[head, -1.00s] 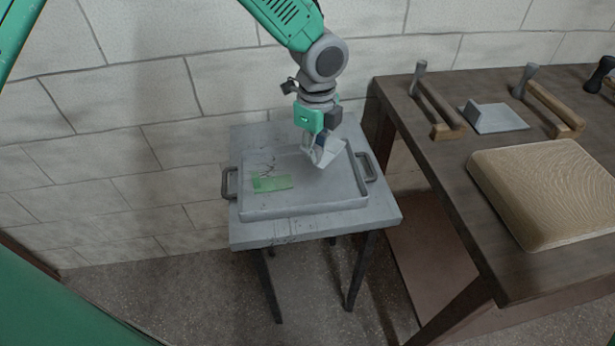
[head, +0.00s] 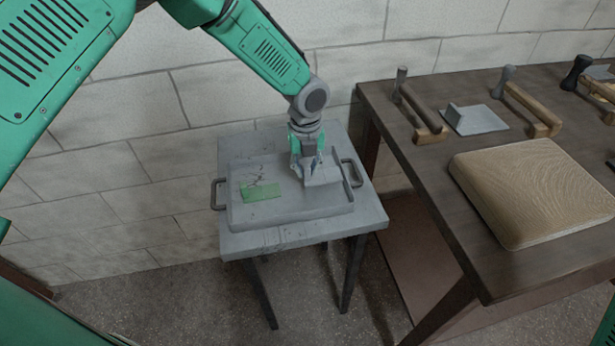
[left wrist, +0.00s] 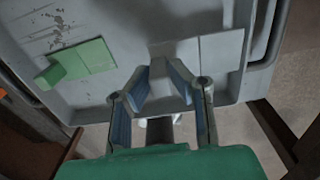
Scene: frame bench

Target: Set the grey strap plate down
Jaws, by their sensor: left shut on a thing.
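My left gripper (head: 305,174) is low over the right part of the grey tray (head: 250,219), pointing down. It is shut on the grey strap plate (head: 323,173), a pale flat plate with a raised part between the fingers. In the left wrist view, the plate (left wrist: 220,55) lies beyond the fingers (left wrist: 161,85), roughly level with the tray floor. I cannot tell whether it touches the floor. A green strap plate (head: 260,191) lies in the tray's left part, apart from the grey one. My right gripper is out of view.
The tray has side handles and stands on a small grey table (head: 285,237) by the wall. The tray's middle is clear.

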